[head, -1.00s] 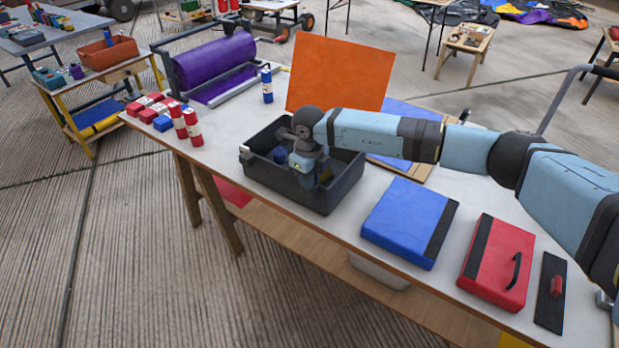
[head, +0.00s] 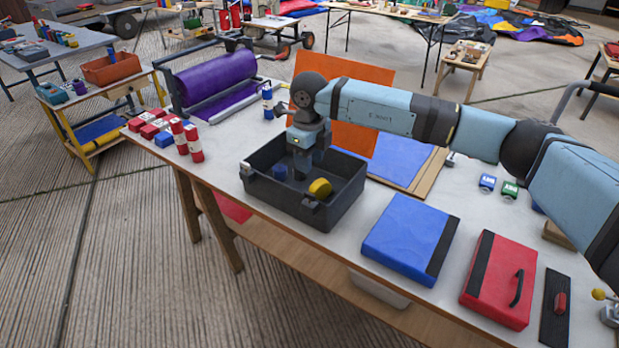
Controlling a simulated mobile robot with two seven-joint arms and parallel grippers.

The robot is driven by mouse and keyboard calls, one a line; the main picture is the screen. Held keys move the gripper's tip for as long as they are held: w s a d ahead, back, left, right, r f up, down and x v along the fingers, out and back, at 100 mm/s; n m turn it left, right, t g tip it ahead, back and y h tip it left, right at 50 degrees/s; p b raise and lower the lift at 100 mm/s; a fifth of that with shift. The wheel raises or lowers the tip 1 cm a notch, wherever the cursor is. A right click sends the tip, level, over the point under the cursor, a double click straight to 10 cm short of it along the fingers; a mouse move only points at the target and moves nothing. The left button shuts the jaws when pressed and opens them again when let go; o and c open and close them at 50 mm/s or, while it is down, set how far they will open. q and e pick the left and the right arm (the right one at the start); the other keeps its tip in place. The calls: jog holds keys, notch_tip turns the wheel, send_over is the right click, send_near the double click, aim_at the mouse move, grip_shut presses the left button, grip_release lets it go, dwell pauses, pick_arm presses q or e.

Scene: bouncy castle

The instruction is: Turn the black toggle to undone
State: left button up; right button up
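I cannot make out for certain which part is the black toggle. A flat black plate (head: 553,318) with a small red piece (head: 560,303) on it lies at the table's right end. A red case (head: 490,272) with a black handle (head: 517,288) lies beside it. My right gripper (head: 301,165) points down over the dark grey crate (head: 338,200), far left of the plate. Its fingertips are partly hidden, and I cannot tell whether they are apart. A yellow round piece (head: 320,188) and a blue piece (head: 279,172) are in the crate. My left gripper is not in view.
A blue pad (head: 400,236) lies between crate and red case. An orange board (head: 365,82) stands behind the crate. Small blue (head: 487,183) and green (head: 510,190) items lie under my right arm.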

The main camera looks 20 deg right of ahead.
notch_tip(320, 180, up, 3)
jog(key=shift+f, duration=0.2)
